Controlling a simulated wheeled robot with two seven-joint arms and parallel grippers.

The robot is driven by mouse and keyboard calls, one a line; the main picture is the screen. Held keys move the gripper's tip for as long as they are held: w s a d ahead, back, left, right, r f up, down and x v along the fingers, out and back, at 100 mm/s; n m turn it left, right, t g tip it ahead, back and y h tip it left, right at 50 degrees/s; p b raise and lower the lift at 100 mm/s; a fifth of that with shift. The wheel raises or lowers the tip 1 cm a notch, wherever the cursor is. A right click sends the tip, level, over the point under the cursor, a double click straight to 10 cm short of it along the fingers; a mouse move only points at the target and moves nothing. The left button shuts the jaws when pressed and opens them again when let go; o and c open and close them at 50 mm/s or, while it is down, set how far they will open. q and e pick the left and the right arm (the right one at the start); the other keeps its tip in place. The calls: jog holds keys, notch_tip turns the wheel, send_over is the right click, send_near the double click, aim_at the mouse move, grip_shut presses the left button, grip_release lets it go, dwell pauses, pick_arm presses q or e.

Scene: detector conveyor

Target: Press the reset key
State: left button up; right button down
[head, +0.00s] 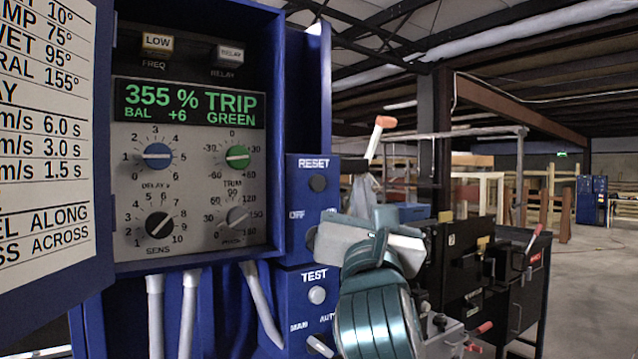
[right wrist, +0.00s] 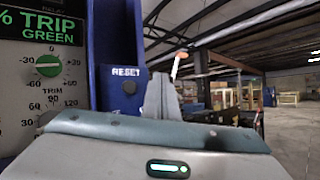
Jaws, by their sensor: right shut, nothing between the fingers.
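The reset key is a dark round button (head: 318,184) under the RESET label on the blue box, right of the display panel. It also shows in the right wrist view (right wrist: 129,88). My right gripper (head: 364,188) is to the right of the reset key in the head view, with its fingers shut and empty. In the right wrist view its grey fingers (right wrist: 161,98) stand to the right of the key, apart from it in the picture. I cannot tell the depth between them. My left gripper is not in view.
The display (head: 190,103) reads 355 % TRIP, BAL +6, GREEN. Several knobs sit below it. A pale TEST button (head: 317,295) is under the reset box. An orange-tipped lever (head: 378,137) rises behind my fingers. Black cabinets (head: 470,270) stand at right, with open floor beyond.

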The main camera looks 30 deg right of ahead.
aim_at(317, 183)
jog(key=shift+w+a+p, duration=0.2)
jog(key=shift+w+p, duration=0.45)
jog(key=shift+w, duration=1.45)
jog(key=shift+w+a+p, duration=0.15)
jog(key=shift+w+p, duration=0.5)
jog(key=shift+w, duration=1.45)
jog(key=shift+w+r, duration=0.1)
jog(key=shift+w, duration=0.1)
jog(key=shift+w+p, duration=0.25)
jog(key=shift+p, duration=0.05)
